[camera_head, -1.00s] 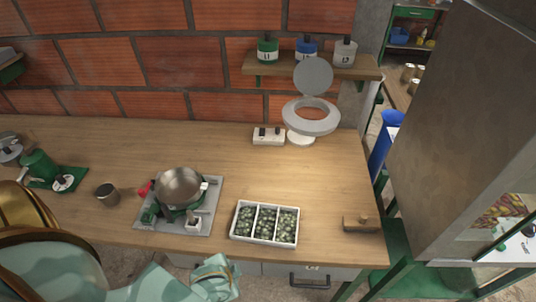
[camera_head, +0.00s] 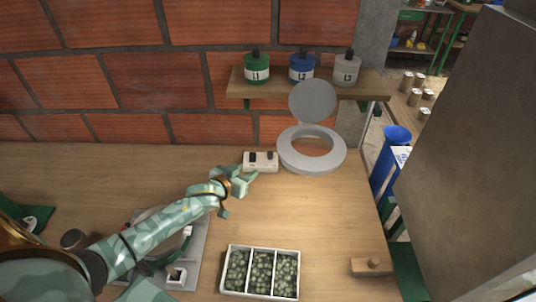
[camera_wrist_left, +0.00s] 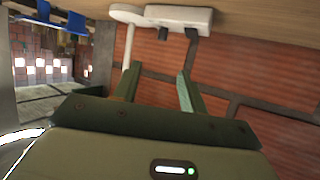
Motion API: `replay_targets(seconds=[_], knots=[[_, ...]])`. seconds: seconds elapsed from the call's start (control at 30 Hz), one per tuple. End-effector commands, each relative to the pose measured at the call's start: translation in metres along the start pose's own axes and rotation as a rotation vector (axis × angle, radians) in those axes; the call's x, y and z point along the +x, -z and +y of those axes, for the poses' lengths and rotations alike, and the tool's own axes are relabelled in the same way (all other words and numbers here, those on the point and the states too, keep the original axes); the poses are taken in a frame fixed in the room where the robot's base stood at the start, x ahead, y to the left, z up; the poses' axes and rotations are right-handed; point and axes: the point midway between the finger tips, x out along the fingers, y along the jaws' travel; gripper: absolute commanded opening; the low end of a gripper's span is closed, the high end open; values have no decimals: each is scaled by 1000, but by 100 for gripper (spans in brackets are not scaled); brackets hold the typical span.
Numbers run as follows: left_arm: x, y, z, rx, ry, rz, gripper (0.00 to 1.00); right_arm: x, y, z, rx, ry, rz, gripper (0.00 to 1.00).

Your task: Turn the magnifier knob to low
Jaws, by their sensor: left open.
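The white control box (camera_head: 260,161) with two dark knobs stands on the worktable, left of the round grey magnifier (camera_head: 311,150) with its raised disc. In the left wrist view the box (camera_wrist_left: 178,17) shows upside down, with its knobs (camera_wrist_left: 163,33) pointing down. I cannot read which way each knob is set, or tell which one is the magnifier knob. My left gripper (camera_head: 240,188) is open and empty, just in front of the box and apart from it. Its two fingers (camera_wrist_left: 158,73) show apart in the wrist view. My right gripper is not in view.
A shelf (camera_head: 300,84) with jars L1, L2 and L3 is on the brick wall behind. A white three-part tray (camera_head: 260,296) of greenish beans and a wooden block (camera_head: 371,267) lie in front. My left arm covers the pan area. The table right of the gripper is clear.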

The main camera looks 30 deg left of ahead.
Motion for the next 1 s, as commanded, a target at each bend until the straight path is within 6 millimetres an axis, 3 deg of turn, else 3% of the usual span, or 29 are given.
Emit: replay_targets(seconds=[0.03, 0.27, 0.7, 1.0], knots=[[5, -8, -1, -4, -1, 1, 42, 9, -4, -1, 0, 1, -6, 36], [29, -7, -2, -9, -2, 7, 42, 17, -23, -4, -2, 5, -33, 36], [137, -11, -2, -7, -1, 3, 42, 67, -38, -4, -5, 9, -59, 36], [168, -6, -2, -8, -2, 5, 42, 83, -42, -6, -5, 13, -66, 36]])
